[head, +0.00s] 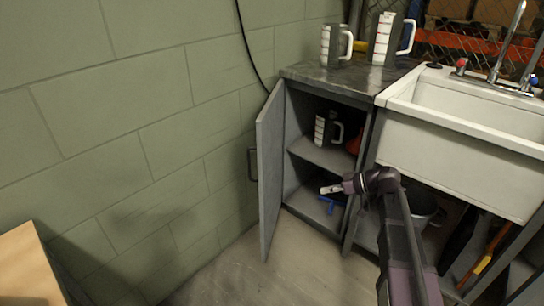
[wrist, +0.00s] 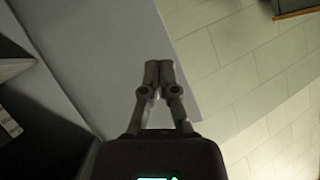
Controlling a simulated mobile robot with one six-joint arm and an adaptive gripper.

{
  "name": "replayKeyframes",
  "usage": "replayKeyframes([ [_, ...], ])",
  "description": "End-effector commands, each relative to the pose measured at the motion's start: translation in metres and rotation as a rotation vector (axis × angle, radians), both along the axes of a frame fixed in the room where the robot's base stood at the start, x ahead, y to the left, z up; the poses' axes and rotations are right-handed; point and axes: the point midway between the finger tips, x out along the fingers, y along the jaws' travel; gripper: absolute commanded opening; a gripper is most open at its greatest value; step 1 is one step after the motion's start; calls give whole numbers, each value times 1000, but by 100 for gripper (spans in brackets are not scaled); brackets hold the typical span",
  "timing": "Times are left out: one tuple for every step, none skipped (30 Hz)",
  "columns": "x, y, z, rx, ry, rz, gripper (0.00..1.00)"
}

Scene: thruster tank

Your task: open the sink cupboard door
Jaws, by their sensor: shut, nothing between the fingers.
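The sink cupboard door (head: 270,165) is a grey panel standing wide open, swung out to the left towards the block wall. Its handle (head: 252,164) shows on its left, outer side. The cupboard (head: 318,153) beside the sink shows its shelf and inside. My gripper (head: 326,189) is in front of the cupboard opening, to the right of the door. In the wrist view my gripper (wrist: 158,66) is shut and empty, with its fingertips together in front of the grey door panel (wrist: 110,45). I cannot tell whether the fingertips touch the door.
A measuring jug (head: 326,130) and a red item (head: 355,141) are on the shelf. Jugs (head: 333,45) stand on the counter (head: 345,76). The white sink (head: 460,145) is to the right. Floor in front of the door is clear.

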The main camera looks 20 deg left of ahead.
Motion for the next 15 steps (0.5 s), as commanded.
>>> replayKeyframes([
  [14, 11, 8, 69, -50, 31, 0],
  [18, 17, 14, 112, -83, 48, 0],
  [24, 24, 22, 166, -124, 67, 0],
  [28, 29, 27, 205, -154, 80, 0],
  [31, 33, 33, 241, -183, 92, 0],
  [35, 38, 40, 287, -219, 102, 0],
  [38, 42, 45, 319, -244, 109, 0],
  [41, 44, 49, 347, -268, 115, 0],
  [44, 47, 55, 381, -294, 120, 0],
  [46, 49, 58, 402, -313, 124, 0],
  [48, 51, 61, 421, -329, 126, 0],
  [50, 53, 64, 442, -347, 128, 0],
  [51, 53, 66, 455, -356, 129, 0],
  [52, 54, 68, 465, -366, 129, 0],
  [52, 55, 70, 475, -374, 130, 0],
])
